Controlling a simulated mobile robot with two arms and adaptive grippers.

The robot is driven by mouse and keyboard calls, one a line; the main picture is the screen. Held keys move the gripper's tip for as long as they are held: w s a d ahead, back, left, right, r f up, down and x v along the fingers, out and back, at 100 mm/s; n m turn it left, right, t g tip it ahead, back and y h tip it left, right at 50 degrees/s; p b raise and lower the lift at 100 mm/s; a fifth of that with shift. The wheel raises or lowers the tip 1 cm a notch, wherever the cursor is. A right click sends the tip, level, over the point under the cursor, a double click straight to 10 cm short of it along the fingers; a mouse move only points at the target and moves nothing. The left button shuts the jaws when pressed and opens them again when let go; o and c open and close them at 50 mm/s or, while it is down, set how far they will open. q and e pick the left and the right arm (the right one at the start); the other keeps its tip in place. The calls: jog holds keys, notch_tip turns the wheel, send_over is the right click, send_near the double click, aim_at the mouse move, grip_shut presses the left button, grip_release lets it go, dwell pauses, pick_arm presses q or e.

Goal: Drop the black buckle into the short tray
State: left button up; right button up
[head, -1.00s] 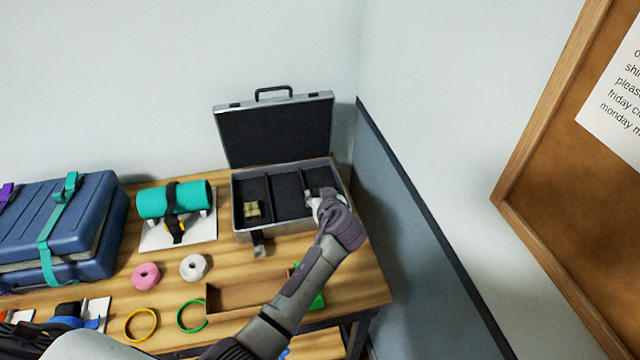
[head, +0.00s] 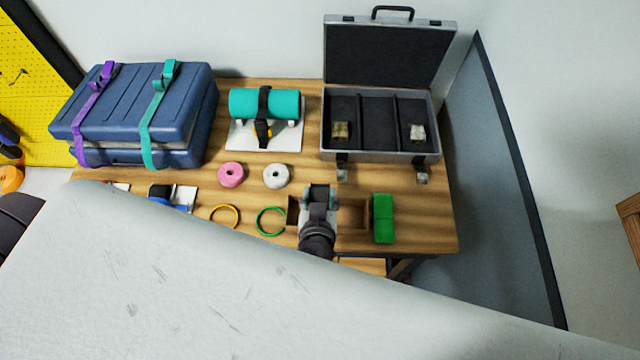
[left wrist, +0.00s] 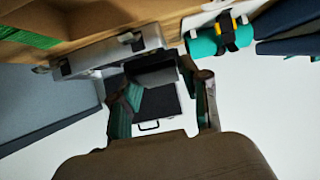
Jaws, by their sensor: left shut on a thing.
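My left gripper (head: 319,192) is over the open wooden tray (head: 352,216), the short tray, near the front of the table. It is shut on a small dark piece, the black buckle (head: 320,193); its outline is hard to make out against the dark fingers. The gripper hides the middle of the tray. I cannot tell whether the buckle touches the tray. The left wrist view shows the two fingers (left wrist: 165,108) with the case behind them. My right gripper is not in view.
An open silver case (head: 380,156) holds a yellowish block (head: 341,131) and a pale block (head: 417,132). A green ring (head: 258,222) lies left. A teal roll (head: 265,103) and blue suitcase (head: 130,115) are farther left.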

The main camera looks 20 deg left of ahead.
pick_arm(q)
jog(key=shift+s+d+f+b, duration=0.1)
jog(key=shift+d+f+b, duration=0.15)
jog(key=shift+f, duration=0.4)
notch_tip(320, 180, down, 3)
jog(key=shift+b, duration=1.15)
jog(key=shift+a+f+b, duration=0.15)
jog(key=shift+f+b, duration=0.25)
jog(key=shift+f, duration=0.25)
jog(key=shift+r, duration=0.1)
jog(key=o, duration=0.9)
jog(key=shift+c, duration=0.2)
jog(key=o, duration=0.4)
jog(key=shift+s, duration=0.15)
jog(key=v, duration=1.1)
jog(key=shift+s+r, duration=0.2)
jog(key=shift+s, duration=0.05)
